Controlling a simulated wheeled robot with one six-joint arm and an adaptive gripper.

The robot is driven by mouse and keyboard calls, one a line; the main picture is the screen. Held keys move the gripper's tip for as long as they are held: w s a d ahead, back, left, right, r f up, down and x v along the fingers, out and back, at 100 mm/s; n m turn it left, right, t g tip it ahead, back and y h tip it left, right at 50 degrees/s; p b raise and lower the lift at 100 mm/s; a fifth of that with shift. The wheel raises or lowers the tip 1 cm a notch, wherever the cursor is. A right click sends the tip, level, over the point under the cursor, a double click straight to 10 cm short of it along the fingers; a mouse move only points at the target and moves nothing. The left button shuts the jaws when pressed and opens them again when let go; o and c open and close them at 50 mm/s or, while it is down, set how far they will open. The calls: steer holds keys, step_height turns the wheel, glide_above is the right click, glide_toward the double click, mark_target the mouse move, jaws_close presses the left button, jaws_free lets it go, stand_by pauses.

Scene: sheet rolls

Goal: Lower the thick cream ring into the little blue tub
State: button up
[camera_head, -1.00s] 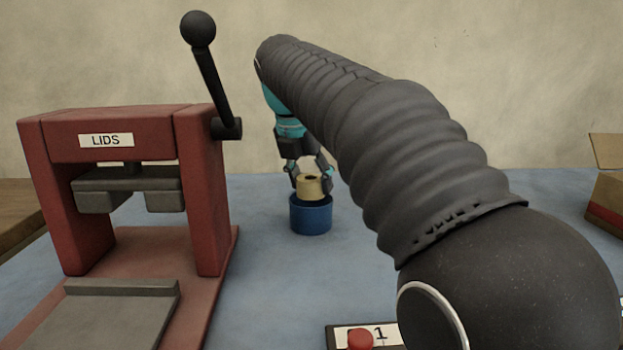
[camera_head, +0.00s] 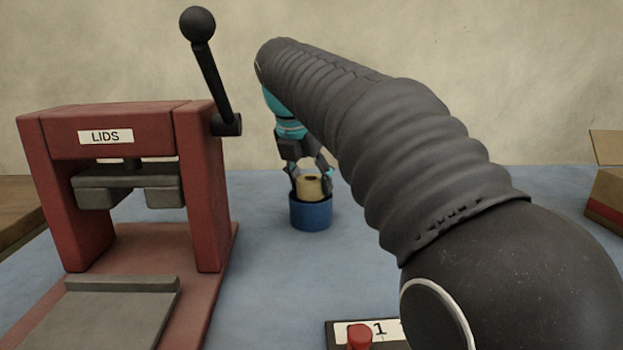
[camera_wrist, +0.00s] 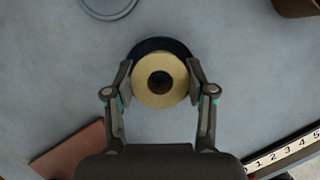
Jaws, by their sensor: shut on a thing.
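The thick cream ring (camera_head: 312,187) is between the fingers of my gripper (camera_head: 311,184), at the mouth of the little blue tub (camera_head: 311,214). Its upper part shows above the tub's rim. In the wrist view the ring (camera_wrist: 142,86) has a dark centre hole, and my gripper (camera_wrist: 160,82) is shut on its two sides. The dark tub (camera_wrist: 160,43) shows behind the ring, mostly along the top of it. The ring hides most of the tub's opening. I cannot tell whether the ring touches the tub's wall.
A red press (camera_head: 90,125) marked LIDS with a black lever stands at the left. A cardboard box (camera_head: 606,200) is at the right edge.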

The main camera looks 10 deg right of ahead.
steer(key=shift+f, duration=0.45)
steer(key=o, duration=1.3)
steer(key=shift+c, duration=0.2)
steer(key=o, duration=0.3)
steer(key=shift+r, duration=0.1)
steer(key=shift+r+p, duration=2.25)
steer(key=shift+r, duration=1.7)
